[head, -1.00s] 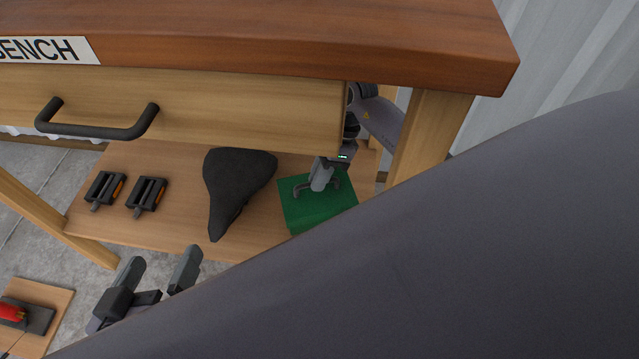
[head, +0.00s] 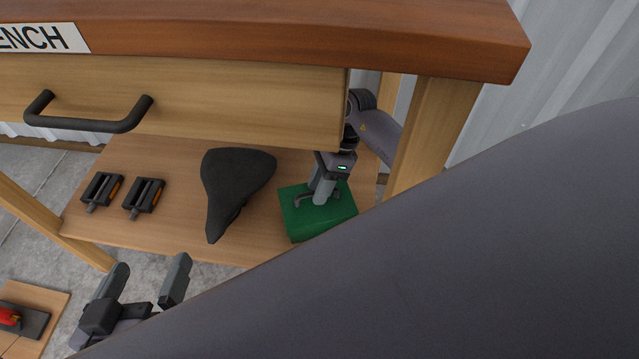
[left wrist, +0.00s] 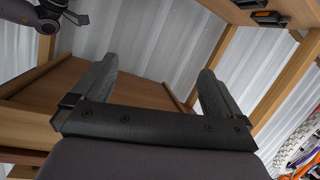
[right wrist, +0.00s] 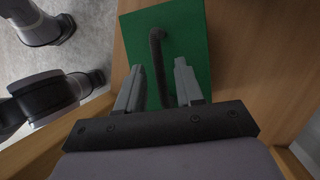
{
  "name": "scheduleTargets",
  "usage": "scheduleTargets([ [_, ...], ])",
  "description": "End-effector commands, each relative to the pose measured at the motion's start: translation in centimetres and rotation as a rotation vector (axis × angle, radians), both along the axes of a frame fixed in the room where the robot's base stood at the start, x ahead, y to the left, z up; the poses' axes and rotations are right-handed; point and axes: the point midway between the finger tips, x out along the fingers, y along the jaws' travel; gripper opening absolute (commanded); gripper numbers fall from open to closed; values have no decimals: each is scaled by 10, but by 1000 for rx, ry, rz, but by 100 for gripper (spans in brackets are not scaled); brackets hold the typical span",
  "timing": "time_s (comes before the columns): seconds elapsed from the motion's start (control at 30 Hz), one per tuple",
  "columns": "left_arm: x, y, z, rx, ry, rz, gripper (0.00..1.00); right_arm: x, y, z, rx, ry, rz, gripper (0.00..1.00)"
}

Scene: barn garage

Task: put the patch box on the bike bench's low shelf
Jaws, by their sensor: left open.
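The green patch box (head: 335,213) appears to rest on the right part of the bike bench's low shelf (head: 265,242), right of the saddle. It has a dark handle on top. My right gripper (head: 320,194) is just above the box. In the right wrist view, the patch box (right wrist: 192,35) lies ahead and its handle (right wrist: 156,55) runs between the fingers (right wrist: 159,75), with a gap on each side. My left gripper (head: 146,276) is open and empty, in front of the shelf. The left wrist view shows its fingers (left wrist: 155,75) wide apart.
A black saddle (head: 235,185) and two pedals (head: 143,198) are on the shelf. The bench's drawer (head: 200,95) and top (head: 270,35) overhang it. A bench leg (head: 432,125) stands close to my right arm. A board with a red item (head: 10,317) is at lower left.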

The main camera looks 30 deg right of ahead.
Motion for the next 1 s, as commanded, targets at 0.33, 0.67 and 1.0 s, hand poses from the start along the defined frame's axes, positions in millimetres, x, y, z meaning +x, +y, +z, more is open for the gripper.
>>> scheduleTargets([
  [0.33, 4, -14, 6, -79, 98, -25, 100, 5, -24, 56, -5, -3, 0, 36],
  [0.67, 0, -2, 5, -3, 103, 4, 100, 9, -47, 104, -3, -1, 0, 36],
  [1.0, 0, 1, 4, 14, 100, 11, 100, 9, -50, 111, 1, 0, 0, 36],
])
